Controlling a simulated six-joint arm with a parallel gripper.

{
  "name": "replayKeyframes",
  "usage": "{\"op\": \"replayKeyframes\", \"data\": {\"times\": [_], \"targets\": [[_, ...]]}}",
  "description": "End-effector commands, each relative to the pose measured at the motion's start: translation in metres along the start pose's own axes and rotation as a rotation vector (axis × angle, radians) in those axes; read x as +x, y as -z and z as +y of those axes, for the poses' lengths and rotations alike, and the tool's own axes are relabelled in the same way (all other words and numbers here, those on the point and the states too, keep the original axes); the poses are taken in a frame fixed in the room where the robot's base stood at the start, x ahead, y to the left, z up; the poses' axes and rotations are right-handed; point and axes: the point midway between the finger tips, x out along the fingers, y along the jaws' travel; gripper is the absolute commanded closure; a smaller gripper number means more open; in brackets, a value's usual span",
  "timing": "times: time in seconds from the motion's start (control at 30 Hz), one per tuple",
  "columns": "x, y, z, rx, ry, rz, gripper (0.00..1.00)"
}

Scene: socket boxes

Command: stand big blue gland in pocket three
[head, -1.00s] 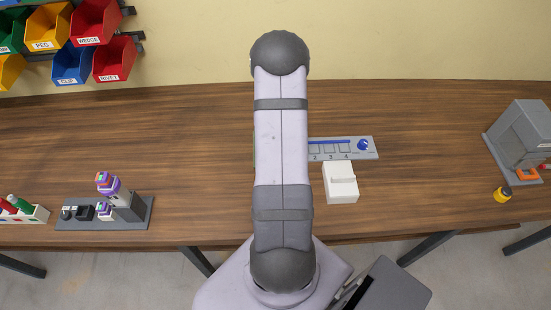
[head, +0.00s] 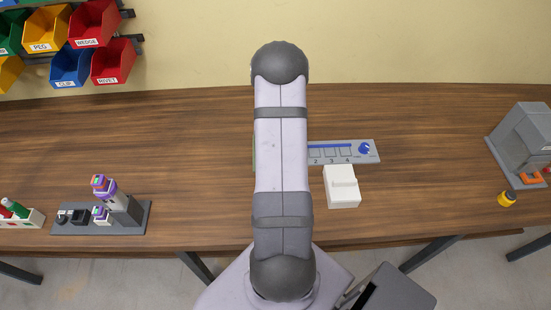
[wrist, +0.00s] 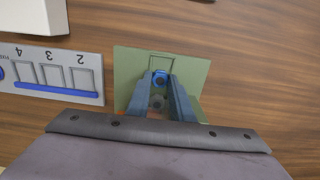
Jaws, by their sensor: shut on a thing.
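My gripper (wrist: 161,82) shows in the wrist view with its two blue fingers closed on a blue gland (wrist: 160,77), held over a green plate (wrist: 192,70) with a square outline. How far it is above the plate I cannot tell. A grey pocket strip (wrist: 60,60) lies to the left in that view, with pockets marked 2, 3 and 4. Pocket three (wrist: 52,75) looks empty. In the head view the strip (head: 377,157) sticks out right of my arm, which hides its left end and my gripper. A blue round part (head: 365,148) sits at its right end.
A white box (head: 342,190) stands just in front of the strip. A grey machine (head: 524,135) and a yellow-black part (head: 507,199) are at far right. A grey stand (head: 132,222) with purple-ringed parts is at left. The table between is clear.

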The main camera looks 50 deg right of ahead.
Motion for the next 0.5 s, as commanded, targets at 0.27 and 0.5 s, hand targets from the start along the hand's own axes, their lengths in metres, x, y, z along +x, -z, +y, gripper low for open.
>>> {"op": "replayKeyframes", "data": {"times": [0.27, 0.5], "targets": [[-0.0002, 0.0001, 0.0000, 0.000, 0.000, 0.000, 0.92], [-0.0049, 0.0002, 0.0000, 0.000, 0.000, 0.001, 0.92]]}}
